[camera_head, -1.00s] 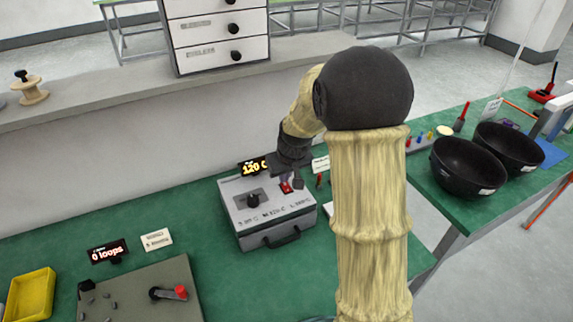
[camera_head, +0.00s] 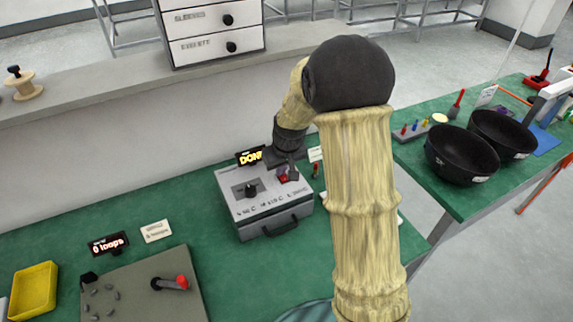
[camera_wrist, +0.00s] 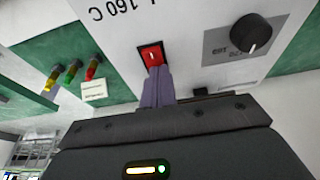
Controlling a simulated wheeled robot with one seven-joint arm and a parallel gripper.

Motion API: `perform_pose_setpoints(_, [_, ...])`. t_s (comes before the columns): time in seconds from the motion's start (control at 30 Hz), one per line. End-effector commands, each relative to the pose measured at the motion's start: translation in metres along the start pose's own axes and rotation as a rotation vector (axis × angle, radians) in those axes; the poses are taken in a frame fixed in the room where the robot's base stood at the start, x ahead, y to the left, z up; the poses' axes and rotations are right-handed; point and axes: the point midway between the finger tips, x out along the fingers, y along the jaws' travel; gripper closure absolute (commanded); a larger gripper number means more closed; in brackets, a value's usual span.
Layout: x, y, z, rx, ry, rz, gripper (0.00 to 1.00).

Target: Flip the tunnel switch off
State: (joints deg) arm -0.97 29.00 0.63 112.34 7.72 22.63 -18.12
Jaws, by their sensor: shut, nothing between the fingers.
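The tunnel is a grey-white box (camera_head: 262,208) on the green bench, with a dark knob, printed temperature marks and a front handle. Its red rocker switch (camera_head: 283,178) sits on the top panel and also shows in the wrist view (camera_wrist: 152,53), with a white mark on it. My gripper (camera_head: 291,171) is over the switch. In the wrist view its purple fingers (camera_wrist: 156,75) are together and empty, with their tips at the switch's near edge; whether they touch cannot be told. The display (camera_head: 250,156) behind the box reads "DON", its end hidden by my gripper.
The knob (camera_wrist: 250,33) is beside the switch. Small coloured pegs (camera_wrist: 75,70) and a label card (camera_wrist: 94,90) lie close by. A grey panel with a red-tipped lever (camera_head: 183,282) and a yellow tray (camera_head: 33,291) are at left. Black bowls (camera_head: 462,154) stand at right.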

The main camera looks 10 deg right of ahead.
Motion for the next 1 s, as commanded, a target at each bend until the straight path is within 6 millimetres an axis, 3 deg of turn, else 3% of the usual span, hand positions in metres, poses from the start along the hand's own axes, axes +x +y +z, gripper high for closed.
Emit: perform_pose_setpoints(1.0, [0.000, -0.001, 0.021, -0.001, -0.018, -0.003, 1.00])
